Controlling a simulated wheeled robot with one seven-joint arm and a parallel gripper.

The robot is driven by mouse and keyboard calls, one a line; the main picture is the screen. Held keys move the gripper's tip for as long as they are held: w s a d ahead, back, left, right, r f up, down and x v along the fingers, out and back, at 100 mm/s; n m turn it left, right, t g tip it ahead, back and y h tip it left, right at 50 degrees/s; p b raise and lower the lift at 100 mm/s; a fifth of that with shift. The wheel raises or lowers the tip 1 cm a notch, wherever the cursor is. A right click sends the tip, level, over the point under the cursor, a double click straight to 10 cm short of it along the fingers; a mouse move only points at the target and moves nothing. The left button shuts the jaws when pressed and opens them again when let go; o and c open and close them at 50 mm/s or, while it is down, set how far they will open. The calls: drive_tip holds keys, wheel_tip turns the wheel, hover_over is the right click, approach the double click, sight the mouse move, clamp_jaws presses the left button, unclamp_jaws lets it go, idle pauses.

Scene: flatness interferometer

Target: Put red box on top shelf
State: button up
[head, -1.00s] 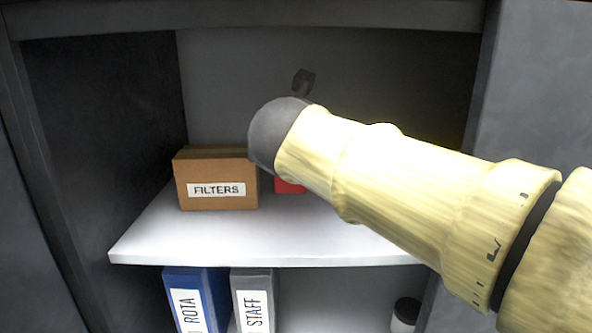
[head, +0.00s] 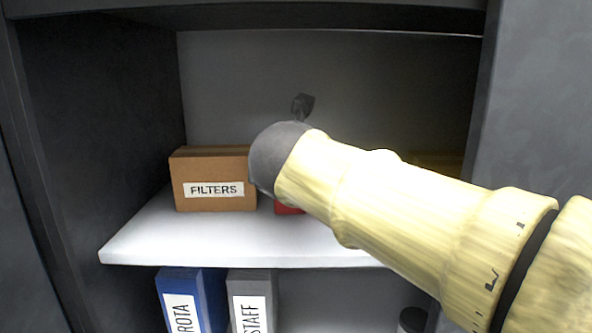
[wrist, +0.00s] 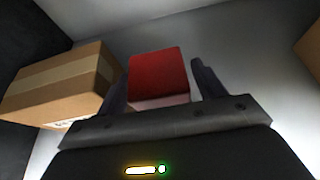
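The red box (wrist: 158,75) stands on the white shelf (head: 200,243), to the right of the cardboard box. In the head view only a small part of the red box (head: 287,210) shows below my wrist; my arm hides the rest. In the wrist view my gripper (wrist: 160,68) is open, with one finger on each side of the red box. The left finger is close to the box, and a gap shows at the right finger. I cannot tell whether either finger touches it.
A cardboard box labelled FILTERS (head: 213,181) stands close on the left. Another brown box (wrist: 310,45) is at the right edge of the wrist view. Blue (head: 187,300) and grey (head: 251,300) binders and a dark-lidded container (head: 412,319) are below the shelf. Dark cabinet walls enclose both sides.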

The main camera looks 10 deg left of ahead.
drive_tip(key=shift+r, duration=0.1)
drive_tip(key=shift+s+r, duration=0.1)
drive_tip(key=shift+s, duration=0.05)
drive_tip(key=b+v, duration=0.3)
drive_tip(key=v, duration=0.8)
drive_tip(key=shift+s, duration=0.4)
drive_tip(key=shift+w+d, duration=0.1)
drive_tip(key=shift+d, duration=0.05)
